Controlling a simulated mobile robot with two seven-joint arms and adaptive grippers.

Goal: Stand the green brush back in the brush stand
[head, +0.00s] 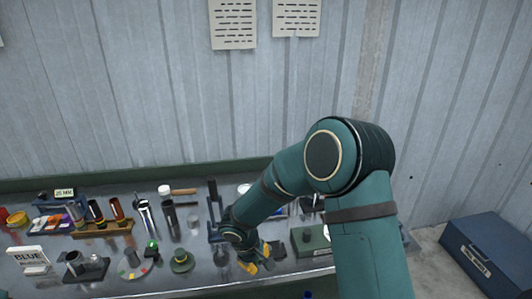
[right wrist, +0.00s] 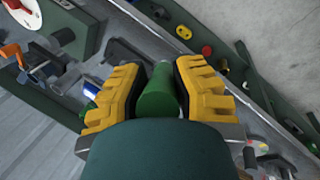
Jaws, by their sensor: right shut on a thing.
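My right gripper (head: 258,259) is low over the front part of the bench in the head view. In the right wrist view, its yellow fingers are shut on a green cylinder (right wrist: 157,92), which looks like the handle of the green brush. The brush's far end is hidden. In the head view the brush cannot be made out behind the gripper. I cannot tell for sure which piece on the bench is the brush stand; the arm hides part of the bench. My left gripper is not in view.
The bench (head: 210,284) is crowded. A dark green box (head: 312,240) stands close on the right. A blue chest (head: 490,252) is on the floor.

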